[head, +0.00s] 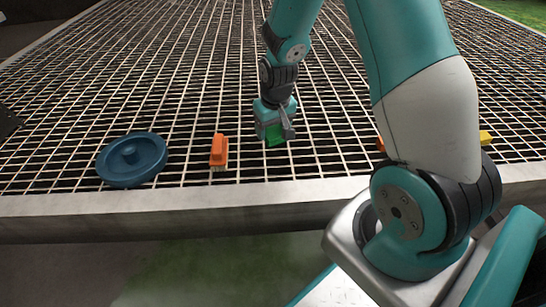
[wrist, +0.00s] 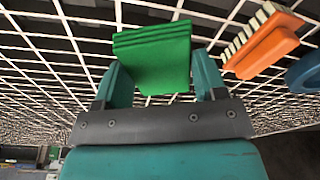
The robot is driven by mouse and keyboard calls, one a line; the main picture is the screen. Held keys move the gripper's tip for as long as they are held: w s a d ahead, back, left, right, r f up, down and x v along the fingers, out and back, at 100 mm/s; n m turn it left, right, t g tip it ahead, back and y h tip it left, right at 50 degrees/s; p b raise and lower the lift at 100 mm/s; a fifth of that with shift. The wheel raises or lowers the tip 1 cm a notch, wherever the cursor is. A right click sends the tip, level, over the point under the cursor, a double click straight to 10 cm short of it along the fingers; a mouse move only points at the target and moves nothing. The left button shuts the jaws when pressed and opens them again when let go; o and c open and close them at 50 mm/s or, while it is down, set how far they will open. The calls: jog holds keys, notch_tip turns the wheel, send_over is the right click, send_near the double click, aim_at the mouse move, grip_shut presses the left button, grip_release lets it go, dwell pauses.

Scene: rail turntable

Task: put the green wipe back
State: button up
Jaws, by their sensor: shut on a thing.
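The green wipe (wrist: 152,58) is a folded green cloth between the two fingers of my gripper (wrist: 163,82) in the wrist view. My gripper is shut on it. In the head view the wipe (head: 274,135) shows just under my gripper (head: 275,128), close over the metal grating (head: 180,85). I cannot tell whether the wipe touches the grating.
An orange brush (head: 218,151) lies on the grating left of my gripper. A yellow thing (head: 485,138) shows at right, partly behind my arm. The grating's front beam (head: 180,215) is near me.

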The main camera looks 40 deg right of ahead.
aim_at(272, 155)
notch_tip(272, 155, down, 7)
jog(key=b, duration=0.3)
jog(key=shift+f, duration=0.15)
jog(key=shift+f, duration=0.15)
jog(key=o, duration=0.8)
jog(key=shift+o, duration=0.2)
